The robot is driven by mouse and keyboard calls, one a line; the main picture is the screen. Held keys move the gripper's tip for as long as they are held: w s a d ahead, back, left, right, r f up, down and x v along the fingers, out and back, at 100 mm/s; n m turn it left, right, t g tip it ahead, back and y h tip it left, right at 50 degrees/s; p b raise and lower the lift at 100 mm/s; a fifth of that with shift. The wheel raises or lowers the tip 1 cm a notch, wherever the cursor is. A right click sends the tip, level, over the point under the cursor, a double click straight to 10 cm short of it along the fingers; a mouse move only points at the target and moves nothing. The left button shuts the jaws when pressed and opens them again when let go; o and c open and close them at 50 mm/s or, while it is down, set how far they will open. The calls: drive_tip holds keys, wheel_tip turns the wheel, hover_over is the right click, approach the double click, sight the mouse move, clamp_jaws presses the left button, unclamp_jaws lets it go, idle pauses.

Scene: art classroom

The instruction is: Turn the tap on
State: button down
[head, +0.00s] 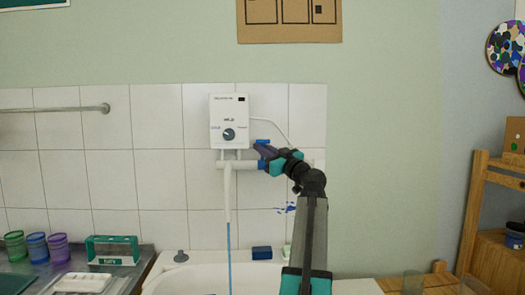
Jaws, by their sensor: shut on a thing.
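The tap (228,185) is a white pipe with a long downward spout, on the tiled wall below a white water heater box (231,121). A thin blue stream (229,250) runs from the spout down into the white sink (205,280). Blue parts show at the tap's right end (262,164) and just above it (262,142). My gripper (262,151) reaches in from the right and is shut on the tap's handle at this end. The jaws hide most of the handle, so its exact angle is unclear.
Coloured cups (37,245), a green rack (112,250) and a white tray (82,283) stand on the left counter. A wooden shelf (490,220) stands at the right. A metal rail (55,109) crosses the left wall.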

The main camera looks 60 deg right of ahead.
drive_tip(key=c, duration=1.8)
unclamp_jaws()
drive_tip(key=shift+c, duration=0.2)
drive_tip(key=shift+s, duration=0.15)
drive_tip(key=b+v, duration=0.1)
drive_tip(key=v, duration=1.2)
drive_tip(key=shift+s, duration=0.3)
drive_tip(key=shift+a, duration=0.1)
